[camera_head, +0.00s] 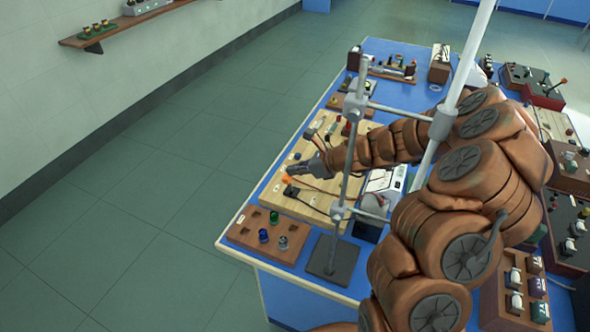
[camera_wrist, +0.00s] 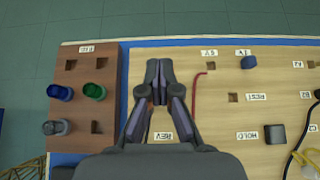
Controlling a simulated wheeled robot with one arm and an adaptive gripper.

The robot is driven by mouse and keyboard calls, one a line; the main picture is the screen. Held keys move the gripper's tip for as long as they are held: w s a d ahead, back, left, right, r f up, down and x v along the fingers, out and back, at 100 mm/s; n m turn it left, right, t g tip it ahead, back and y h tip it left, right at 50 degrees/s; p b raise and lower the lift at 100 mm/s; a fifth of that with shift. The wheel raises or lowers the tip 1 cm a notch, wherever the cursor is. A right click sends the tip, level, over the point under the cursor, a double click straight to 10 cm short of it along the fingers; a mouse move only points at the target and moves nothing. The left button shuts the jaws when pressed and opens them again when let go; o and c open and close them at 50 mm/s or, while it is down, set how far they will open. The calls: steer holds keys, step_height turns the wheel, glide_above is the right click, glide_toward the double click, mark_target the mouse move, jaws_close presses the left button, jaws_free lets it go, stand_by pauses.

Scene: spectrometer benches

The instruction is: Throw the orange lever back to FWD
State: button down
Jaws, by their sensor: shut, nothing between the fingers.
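My gripper (camera_head: 302,169) reaches over the left part of a pale wooden board on the blue bench. In the wrist view its fingers (camera_wrist: 159,68) are shut with nothing between them. A small orange part, seemingly the lever (camera_head: 287,179), shows just beside and below the fingertips in the head view. An upside-down REV label (camera_wrist: 165,136) lies on the board between the finger bases. I see no readable FWD label.
A brown tray (camera_wrist: 103,128) with blue, green and grey cylinders lies left of the board. A stand with a grey rod (camera_head: 351,130) rises close to my arm.

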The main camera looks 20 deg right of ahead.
steer(key=shift+r, duration=0.1)
steer(key=s+d+r+p, duration=0.3)
steer(key=r+p, duration=0.3)
steer(key=r, duration=0.2)
steer(key=shift+d+r, duration=0.25)
steer(key=shift+r, duration=0.1)
stand_by(0.4)
